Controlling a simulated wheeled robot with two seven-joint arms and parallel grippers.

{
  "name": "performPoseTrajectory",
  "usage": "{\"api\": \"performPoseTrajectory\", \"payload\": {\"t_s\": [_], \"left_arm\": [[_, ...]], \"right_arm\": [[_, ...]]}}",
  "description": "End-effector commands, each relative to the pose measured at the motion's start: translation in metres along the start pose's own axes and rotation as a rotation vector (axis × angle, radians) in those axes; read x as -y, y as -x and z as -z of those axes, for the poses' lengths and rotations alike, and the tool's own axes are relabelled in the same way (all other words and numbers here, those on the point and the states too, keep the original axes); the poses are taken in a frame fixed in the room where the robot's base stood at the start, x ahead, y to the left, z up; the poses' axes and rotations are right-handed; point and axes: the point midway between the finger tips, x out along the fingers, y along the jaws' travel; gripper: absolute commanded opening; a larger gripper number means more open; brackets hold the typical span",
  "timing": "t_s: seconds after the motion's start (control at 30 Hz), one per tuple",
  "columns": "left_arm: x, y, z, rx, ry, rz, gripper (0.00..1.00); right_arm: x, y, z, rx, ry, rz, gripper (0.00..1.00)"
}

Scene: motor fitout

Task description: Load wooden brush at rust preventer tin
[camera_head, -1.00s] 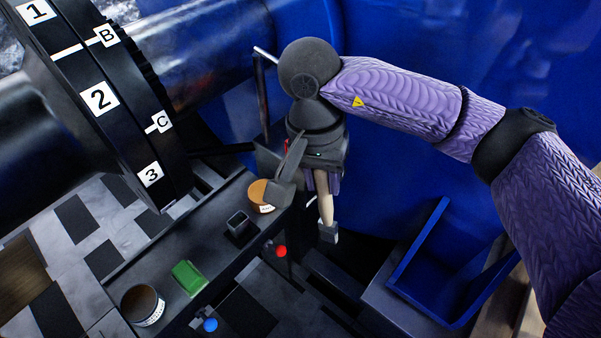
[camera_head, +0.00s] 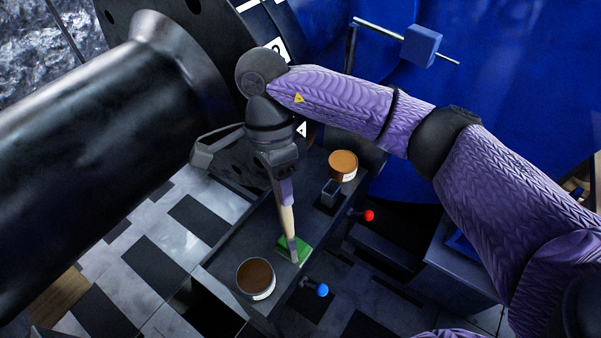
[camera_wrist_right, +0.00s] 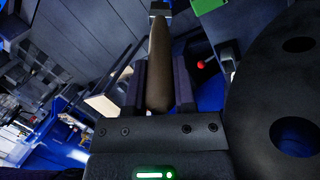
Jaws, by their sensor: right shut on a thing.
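The wooden brush (camera_head: 287,220) is in my right gripper (camera_head: 284,188) and hangs tip down over the dark tray. In the right wrist view the brush (camera_wrist_right: 159,50) lies between the two fingers of the gripper (camera_wrist_right: 160,85). Its grey tip overlaps a green block in the head view; I cannot tell whether they touch. An open tin with dark brown contents (camera_head: 256,277) stands at the near end of the tray, left of the brush tip. Another tin with orange-brown contents (camera_head: 343,164) stands at the far end. Their labels are unreadable. My left gripper is not in view.
The tray (camera_head: 225,262) also holds the green block (camera_head: 303,248) and a small dark square holder (camera_head: 331,191). Red (camera_head: 369,215) and blue (camera_head: 322,290) knobs stick out at its right side. A large dark shaft (camera_head: 100,130) and flange are at upper left.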

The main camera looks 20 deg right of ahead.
Motion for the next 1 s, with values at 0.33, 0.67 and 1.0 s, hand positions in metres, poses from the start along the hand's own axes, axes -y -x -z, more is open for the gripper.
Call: {"api": "performPoseTrajectory", "payload": {"t_s": [0.33,0.67,1.0], "left_arm": [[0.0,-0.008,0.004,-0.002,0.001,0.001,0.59],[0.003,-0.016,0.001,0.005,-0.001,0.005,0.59],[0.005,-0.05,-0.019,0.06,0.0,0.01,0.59]], "right_arm": [[0.019,-0.028,-0.028,0.242,-0.704,0.003,0.0],[0.026,-0.041,-0.035,0.305,-0.883,0.008,0.0],[0.04,-0.085,-0.033,0.303,-0.879,0.006,0.0]]}}
